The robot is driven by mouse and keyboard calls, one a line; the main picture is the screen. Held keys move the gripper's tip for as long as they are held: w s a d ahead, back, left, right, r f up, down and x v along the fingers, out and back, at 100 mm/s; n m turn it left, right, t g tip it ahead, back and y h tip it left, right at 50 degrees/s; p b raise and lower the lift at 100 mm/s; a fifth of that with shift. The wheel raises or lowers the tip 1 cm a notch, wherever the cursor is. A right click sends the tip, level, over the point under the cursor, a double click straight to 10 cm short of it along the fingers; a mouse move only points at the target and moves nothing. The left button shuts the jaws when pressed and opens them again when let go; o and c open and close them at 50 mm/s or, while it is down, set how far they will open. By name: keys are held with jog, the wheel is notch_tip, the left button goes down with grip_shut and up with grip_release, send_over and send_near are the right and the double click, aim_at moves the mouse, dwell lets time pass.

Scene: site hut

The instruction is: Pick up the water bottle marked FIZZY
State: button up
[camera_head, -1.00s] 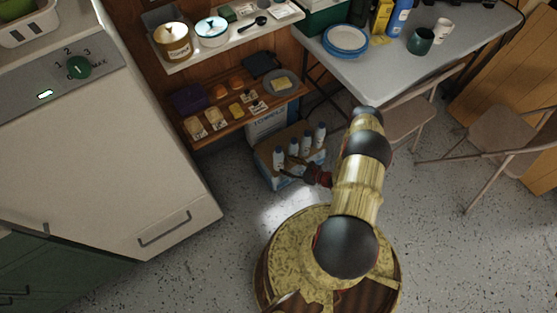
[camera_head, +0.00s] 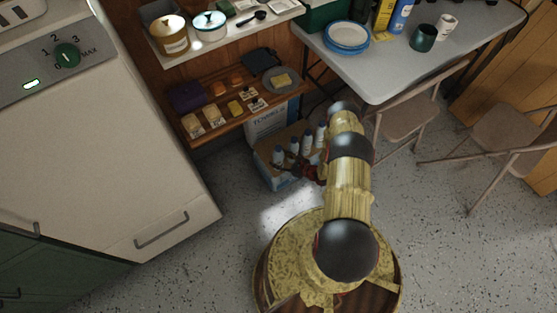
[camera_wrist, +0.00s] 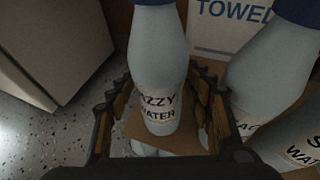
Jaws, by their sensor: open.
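The water bottle marked FIZZY (camera_wrist: 157,75) stands upright in the middle of the wrist view, its label partly turned and reading "AZZY WATER". My gripper (camera_wrist: 165,110) is open, with one finger on each side of this bottle; I cannot tell whether they touch it. In the head view my gripper (camera_head: 304,172) is low over the cardboard box (camera_head: 271,178) that holds several white bottles. Another bottle (camera_wrist: 262,75) stands close on the right, beside the right finger, and a further one (camera_wrist: 300,135) shows at the right edge. Their labels are only partly visible.
A "TOWELS" box (camera_head: 268,122) stands behind the bottle box. A large white appliance (camera_head: 100,150) is at the left, a grey table (camera_head: 385,75) and folding chairs (camera_head: 405,118) at the right. Speckled floor lies open in front.

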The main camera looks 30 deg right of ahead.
jog(key=shift+c, duration=1)
jog(key=c, duration=1.1)
jog(key=shift+r, duration=0.15)
grip_shut()
